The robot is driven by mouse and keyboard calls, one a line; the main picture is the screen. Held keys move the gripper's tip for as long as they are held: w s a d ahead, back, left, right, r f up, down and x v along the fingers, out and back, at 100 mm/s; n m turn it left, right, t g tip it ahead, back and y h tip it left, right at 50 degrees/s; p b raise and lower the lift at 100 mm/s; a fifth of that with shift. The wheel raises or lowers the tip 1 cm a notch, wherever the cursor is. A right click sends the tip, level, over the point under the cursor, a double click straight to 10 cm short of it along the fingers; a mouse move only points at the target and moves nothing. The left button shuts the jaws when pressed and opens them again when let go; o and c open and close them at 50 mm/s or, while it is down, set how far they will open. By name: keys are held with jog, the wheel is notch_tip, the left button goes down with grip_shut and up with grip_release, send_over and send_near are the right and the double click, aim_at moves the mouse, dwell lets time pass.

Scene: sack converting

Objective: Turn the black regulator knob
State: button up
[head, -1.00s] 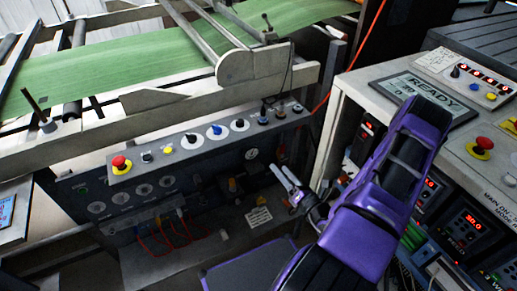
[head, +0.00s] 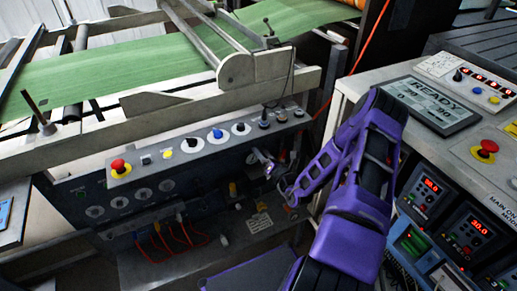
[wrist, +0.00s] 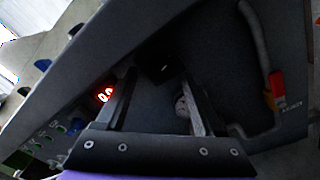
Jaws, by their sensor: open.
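My gripper (head: 262,157) is in front of the right part of the dark control panel's lower face, below its row of knobs. In the wrist view its two fingers (wrist: 156,66) are apart with no object clamped between them. A black, blocky shape, seemingly the regulator knob (wrist: 162,69), shows between the fingertips, dark against a dark panel. A small round pale gauge (wrist: 183,106) is beside the right finger. In the head view the knob is not clearly distinguishable near my gripper. Contact between fingers and knob cannot be told.
The knob-row ledge (head: 200,142), with a red emergency button (head: 119,166), is just above my gripper. A red-yellow valve handle (wrist: 275,88) on a grey pipe is to the right in the wrist view. A console (head: 480,130) stands right of my arm.

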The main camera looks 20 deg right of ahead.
jog(key=shift+w, duration=0.6)
grip_shut()
